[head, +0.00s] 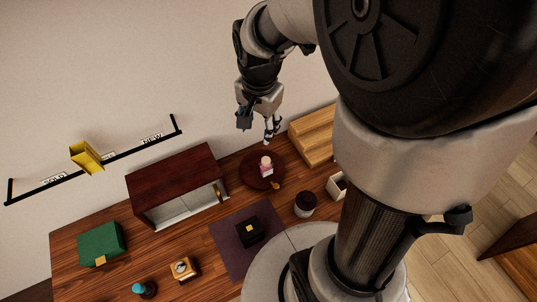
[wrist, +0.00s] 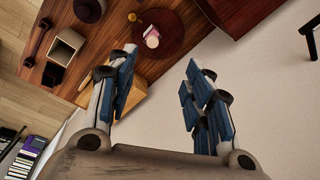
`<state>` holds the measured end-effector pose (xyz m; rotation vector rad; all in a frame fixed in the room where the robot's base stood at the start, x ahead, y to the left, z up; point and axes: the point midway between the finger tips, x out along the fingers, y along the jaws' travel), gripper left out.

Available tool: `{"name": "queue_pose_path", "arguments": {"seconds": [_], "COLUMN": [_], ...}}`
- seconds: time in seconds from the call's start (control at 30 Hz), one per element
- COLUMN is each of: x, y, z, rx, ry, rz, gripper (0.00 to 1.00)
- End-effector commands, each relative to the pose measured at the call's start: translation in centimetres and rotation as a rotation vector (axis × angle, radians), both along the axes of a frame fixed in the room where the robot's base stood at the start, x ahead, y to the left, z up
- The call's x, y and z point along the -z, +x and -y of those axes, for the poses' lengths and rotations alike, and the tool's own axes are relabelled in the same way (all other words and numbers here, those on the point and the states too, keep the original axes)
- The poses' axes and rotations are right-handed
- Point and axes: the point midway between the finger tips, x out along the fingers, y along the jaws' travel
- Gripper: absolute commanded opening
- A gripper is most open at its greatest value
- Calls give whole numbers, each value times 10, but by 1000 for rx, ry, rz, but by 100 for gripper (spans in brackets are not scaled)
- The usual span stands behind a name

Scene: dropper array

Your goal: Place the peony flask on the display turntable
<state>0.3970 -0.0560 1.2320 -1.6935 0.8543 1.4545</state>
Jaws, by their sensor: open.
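The pink flask (head: 266,169), which I take for the peony flask, stands on the dark round display turntable (head: 250,178). In the wrist view the flask (wrist: 152,41) shows a pale top and a pink body, on the reddish-brown disc (wrist: 174,28) of the turntable. My gripper (head: 271,130) is above and behind the turntable in the head view, apart from the flask. In the wrist view my gripper (wrist: 161,60) has its blue-padded fingers spread wide, with nothing between them.
A dark red cabinet (head: 172,172) stands left of the turntable, and wooden steps (head: 313,136) stand to its right. A black box (head: 249,232) lies on a purple mat (head: 226,228) in front. A dark jar (head: 305,204) and an open pale box (head: 337,186) are nearby.

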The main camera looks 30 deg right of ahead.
Motion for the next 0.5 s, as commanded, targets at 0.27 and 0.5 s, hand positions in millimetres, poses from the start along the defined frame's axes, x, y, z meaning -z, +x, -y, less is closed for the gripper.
{"name": "queue_pose_path", "arguments": {"seconds": [0.27,0.5], "x": [-83,-101], "y": [-87,-144], "z": [-38,-53], "rx": [-567,-913], "ry": [-124,-231], "rz": [143,216], "gripper": [46,46]}}
